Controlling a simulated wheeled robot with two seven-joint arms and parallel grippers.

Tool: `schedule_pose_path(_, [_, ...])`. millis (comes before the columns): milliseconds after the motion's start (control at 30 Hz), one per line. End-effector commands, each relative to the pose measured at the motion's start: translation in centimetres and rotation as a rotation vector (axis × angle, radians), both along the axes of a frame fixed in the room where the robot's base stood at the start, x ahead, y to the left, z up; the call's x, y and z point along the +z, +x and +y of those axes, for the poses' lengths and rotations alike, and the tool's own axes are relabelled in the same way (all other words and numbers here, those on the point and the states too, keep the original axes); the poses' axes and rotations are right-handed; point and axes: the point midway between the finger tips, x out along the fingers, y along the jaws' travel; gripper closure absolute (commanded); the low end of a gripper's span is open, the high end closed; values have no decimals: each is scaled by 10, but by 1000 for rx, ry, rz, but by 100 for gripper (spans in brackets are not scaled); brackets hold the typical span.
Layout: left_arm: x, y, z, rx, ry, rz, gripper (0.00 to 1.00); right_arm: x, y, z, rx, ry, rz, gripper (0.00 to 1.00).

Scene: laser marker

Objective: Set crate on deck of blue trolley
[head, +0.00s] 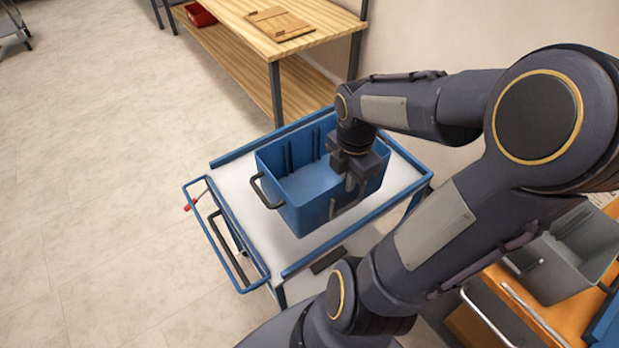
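The blue crate (305,212) is over the white deck (252,222) of the blue trolley (358,228), upright and inside the deck's edges. It looks empty, and I cannot tell whether it rests fully on the deck or sits slightly above it. A black handle (266,192) shows at its left end. My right gripper (347,190) points down at the crate's right part, against the near wall. Its fingers are partly hidden, and I cannot tell whether they are closed on the crate. My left gripper is out of view.
A wooden bench (252,36) with a board (280,23) and a red bin (200,15) stands behind the trolley. A grey bin (575,255) is on an orange-topped surface at the right.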

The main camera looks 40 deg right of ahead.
Motion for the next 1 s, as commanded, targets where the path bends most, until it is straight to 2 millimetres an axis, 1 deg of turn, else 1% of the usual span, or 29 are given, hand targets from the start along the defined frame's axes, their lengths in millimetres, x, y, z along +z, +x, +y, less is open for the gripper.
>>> schedule_pose_path(67, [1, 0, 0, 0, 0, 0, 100, -4, 8, -4, 10, 1, 2, 100])
schedule_pose_path(133, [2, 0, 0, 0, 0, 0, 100, -11, 21, -9, 12, 3, 2, 100])
schedule_pose_path(367, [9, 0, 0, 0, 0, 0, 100, -34, 73, -29, 12, 3, 2, 100])
schedule_pose_path(400, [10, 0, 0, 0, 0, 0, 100, -39, 82, -33, 10, 4, 1, 100])
schedule_pose_path(500, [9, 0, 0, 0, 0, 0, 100, -60, 96, -39, 10, 4, 3, 100])
schedule_pose_path(600, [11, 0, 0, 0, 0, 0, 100, -75, 109, -44, 9, 2, 1, 100])
schedule_pose_path(700, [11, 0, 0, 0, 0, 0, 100, -85, 118, -48, 9, 1, -1, 100])
schedule_pose_path(933, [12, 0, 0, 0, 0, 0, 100, -98, 127, -51, 8, 1, -2, 100])
schedule_pose_path(1000, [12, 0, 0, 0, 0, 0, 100, -107, 127, -52, 9, 0, 0, 100])
